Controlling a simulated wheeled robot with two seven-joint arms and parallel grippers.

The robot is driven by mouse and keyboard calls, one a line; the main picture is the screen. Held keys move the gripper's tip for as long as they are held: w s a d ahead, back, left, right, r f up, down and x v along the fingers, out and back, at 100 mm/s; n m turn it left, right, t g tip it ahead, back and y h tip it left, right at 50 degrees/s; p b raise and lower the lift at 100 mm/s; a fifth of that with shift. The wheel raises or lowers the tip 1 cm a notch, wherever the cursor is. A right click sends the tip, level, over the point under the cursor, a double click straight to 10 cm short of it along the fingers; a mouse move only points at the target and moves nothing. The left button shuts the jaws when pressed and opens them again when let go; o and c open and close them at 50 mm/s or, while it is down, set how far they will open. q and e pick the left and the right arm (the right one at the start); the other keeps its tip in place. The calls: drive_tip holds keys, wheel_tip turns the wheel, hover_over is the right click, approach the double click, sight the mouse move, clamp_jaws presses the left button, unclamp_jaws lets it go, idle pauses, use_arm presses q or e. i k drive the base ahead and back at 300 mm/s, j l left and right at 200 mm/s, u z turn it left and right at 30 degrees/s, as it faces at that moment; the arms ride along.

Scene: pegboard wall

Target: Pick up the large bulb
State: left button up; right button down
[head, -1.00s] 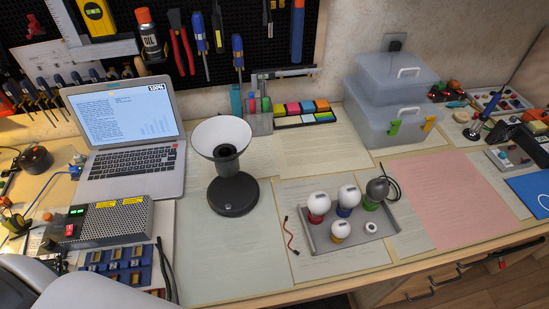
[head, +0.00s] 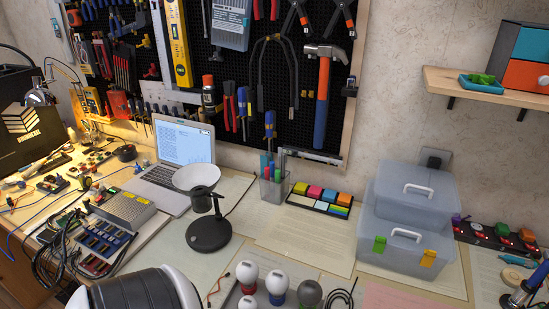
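Several bulbs stand in a grey tray (head: 228,302) at the bottom edge. At the back left is a white bulb with a red base (head: 247,272). A white bulb with a blue base (head: 276,282) is to its right, then a dark grey bulb (head: 310,293). Another white bulb (head: 247,303) is cut off by the bottom edge. The upright bulbs look close in size, so I cannot tell which is the large one. A black and white link of my arm shows at the bottom left. Neither gripper is in view.
A black desk lamp with a white shade (head: 208,232) stands left of the tray, before the laptop (head: 180,150). A pen cup (head: 274,186), sticky notes (head: 322,200) and stacked clear boxes (head: 405,225) stand behind. Papers cover the open middle of the bench.

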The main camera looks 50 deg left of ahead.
sight(247, 271)
drive_tip(key=i+l, duration=0.15)
drive_tip(key=l, duration=0.25)
drive_tip(key=i+l, duration=0.1)
drive_tip(key=l, duration=0.35)
drive_tip(key=i+l+u, duration=0.1)
drive_tip(key=l, duration=0.3)
drive_tip(key=i+l, duration=0.2)
drive_tip(key=l, duration=0.2)
drive_tip(key=i+l, duration=0.1)
drive_tip(key=l, duration=0.35)
drive_tip(key=i+l+u, duration=0.1)
drive_tip(key=l, duration=0.3)
drive_tip(key=i+l, duration=0.15)
drive_tip(key=l, duration=0.3)
drive_tip(key=u, duration=0.45)
drive_tip(key=l+u, duration=0.1)
drive_tip(key=u, duration=1.3)
drive_tip(key=l+u, duration=0.1)
drive_tip(key=u, duration=0.4)
drive_tip(key=k+u, duration=0.1)
drive_tip(key=u, duration=0.35)
